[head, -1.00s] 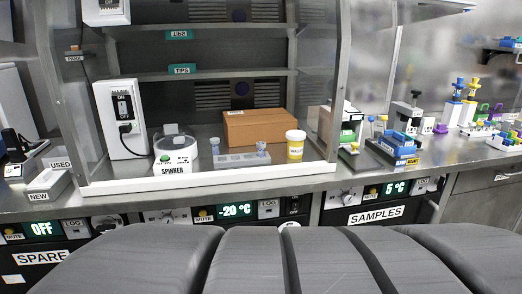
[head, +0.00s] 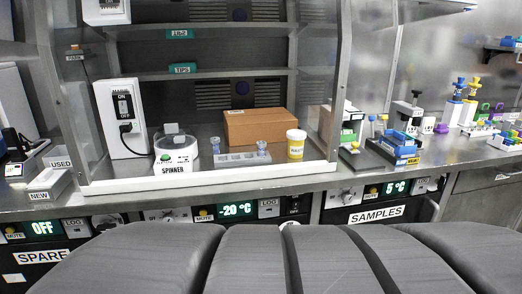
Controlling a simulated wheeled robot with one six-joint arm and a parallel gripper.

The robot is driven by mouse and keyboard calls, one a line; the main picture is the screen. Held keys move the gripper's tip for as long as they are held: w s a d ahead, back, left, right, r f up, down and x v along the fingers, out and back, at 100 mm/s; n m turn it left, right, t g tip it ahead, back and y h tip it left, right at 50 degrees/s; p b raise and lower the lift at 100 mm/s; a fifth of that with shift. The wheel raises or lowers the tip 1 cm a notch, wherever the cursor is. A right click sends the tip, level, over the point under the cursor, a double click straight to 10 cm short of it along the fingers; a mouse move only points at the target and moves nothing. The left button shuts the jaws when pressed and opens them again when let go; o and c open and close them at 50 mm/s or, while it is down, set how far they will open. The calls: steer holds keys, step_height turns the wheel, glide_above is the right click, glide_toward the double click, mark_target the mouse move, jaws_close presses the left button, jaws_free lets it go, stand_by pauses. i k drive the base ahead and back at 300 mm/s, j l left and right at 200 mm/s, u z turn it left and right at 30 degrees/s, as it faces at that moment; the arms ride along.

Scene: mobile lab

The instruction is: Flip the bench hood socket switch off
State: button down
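A white socket box (head: 121,118) stands upright inside the hood at its left side. Its front carries a dark switch (head: 123,104) with ON above and OFF below; the rocker's position is too small to tell. A black plug and cable sit in the socket below the switch. A second white box (head: 106,11) is partly visible at the top left. My gripper is not in view.
A white spinner (head: 176,153), a tube rack (head: 240,158), a brown box (head: 260,127) and a yellow-labelled cup (head: 296,145) stand in the hood behind its white front sill (head: 210,178). Labelled trays (head: 48,184) lie left of it. Drawer units run below the bench.

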mark_target(123, 107)
steer(key=u, duration=1.2)
